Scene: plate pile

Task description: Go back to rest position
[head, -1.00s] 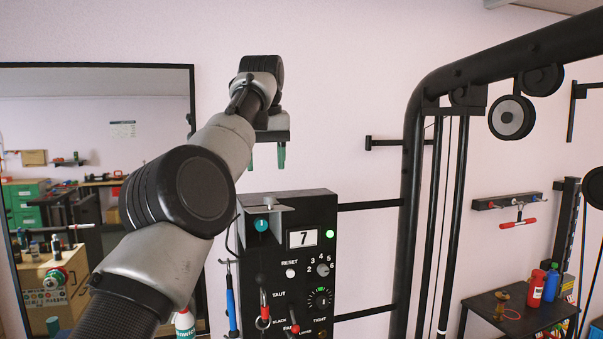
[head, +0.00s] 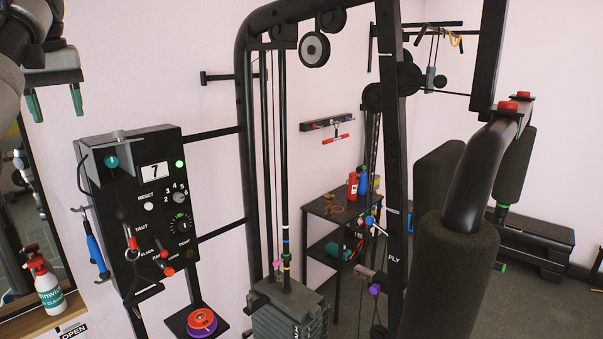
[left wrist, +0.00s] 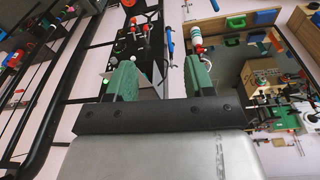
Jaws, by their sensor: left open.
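My left gripper (head: 56,102) is at the upper left of the head view, its two green fingertips pointing down and apart. It is open and empty, with nothing between the fingers. In the left wrist view the same open gripper (left wrist: 160,74) shows both green fingers. The black control box (head: 140,215) with a "7" display is below and right of the gripper in the head view. Most of my left arm is cut off by the picture's edge. My right gripper does not show.
A cable machine with a black frame (head: 250,120) and weight stack (head: 290,312) stands right of the box. A spray bottle (head: 48,285) is on a wooden ledge at lower left. A small black table (head: 325,208) holds bottles. Padded rollers (head: 450,275) fill the right foreground.

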